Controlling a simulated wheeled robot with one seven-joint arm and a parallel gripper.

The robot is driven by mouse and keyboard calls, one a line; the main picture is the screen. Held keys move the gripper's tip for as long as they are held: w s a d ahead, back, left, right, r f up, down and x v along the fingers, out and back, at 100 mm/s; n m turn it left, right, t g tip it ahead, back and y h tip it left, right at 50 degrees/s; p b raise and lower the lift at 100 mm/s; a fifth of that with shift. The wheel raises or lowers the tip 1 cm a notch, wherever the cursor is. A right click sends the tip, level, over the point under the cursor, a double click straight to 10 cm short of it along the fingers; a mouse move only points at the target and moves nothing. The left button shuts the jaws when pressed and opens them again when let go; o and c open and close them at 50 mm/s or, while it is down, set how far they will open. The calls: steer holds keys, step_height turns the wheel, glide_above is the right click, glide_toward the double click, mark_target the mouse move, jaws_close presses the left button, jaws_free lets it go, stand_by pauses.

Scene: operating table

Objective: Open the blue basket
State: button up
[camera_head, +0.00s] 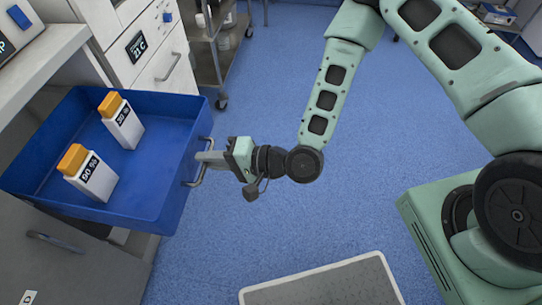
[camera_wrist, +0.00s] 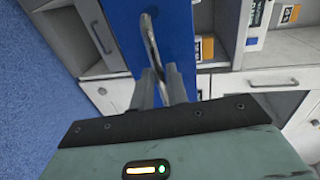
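The blue basket (camera_head: 176,182) is a drawer-like tray that stands out from the cabinet on the left. It holds two white bottles with orange caps, a nearer one (camera_head: 92,180) and a farther one (camera_head: 125,128), both upright. A metal handle (camera_head: 195,179) is on its right-hand face. My gripper (camera_head: 206,157) is at the middle of this handle. In the wrist view the handle (camera_wrist: 151,38) runs between my two close-set fingers (camera_wrist: 162,80), which appear shut on it against the blue face (camera_wrist: 128,22). The contact itself is partly hidden.
White drawers (camera_head: 160,62) stand behind the basket, and a grey cabinet front (camera_head: 60,255) is below it. A metal cart (camera_head: 215,45) is at the back. The blue floor (camera_head: 250,215) right of the basket is clear up to a grey-topped platform (camera_head: 325,285).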

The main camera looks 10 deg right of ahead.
steer(key=p+v, duration=0.5)
steer(key=v, duration=1.1)
steer(key=shift+d, duration=0.15)
steer(key=shift+s+f, duration=0.1)
steer(key=w+d+r+n+g+h+p, duration=0.2)
steer(key=r+n+h+p, duration=0.1)
steer(key=r+n+h, duration=0.25)
steer(key=w+d+r+n+g+h+p, duration=0.2)
steer(key=r+n+h+p, duration=0.1)
steer(key=r+n+h, duration=0.25)
steer(key=s+r+g+h+p, duration=0.1)
steer(key=s+r, duration=0.4)
steer(key=r, duration=0.3)
steer(key=s+r+n+h+p, duration=0.1)
steer(key=s+r, duration=0.5)
steer(key=r, duration=0.3)
steer(key=shift+s+a+r+g+h, duration=0.2)
steer(key=shift+a+r+g+h, duration=0.1)
steer(key=shift+r+g+h, duration=0.1)
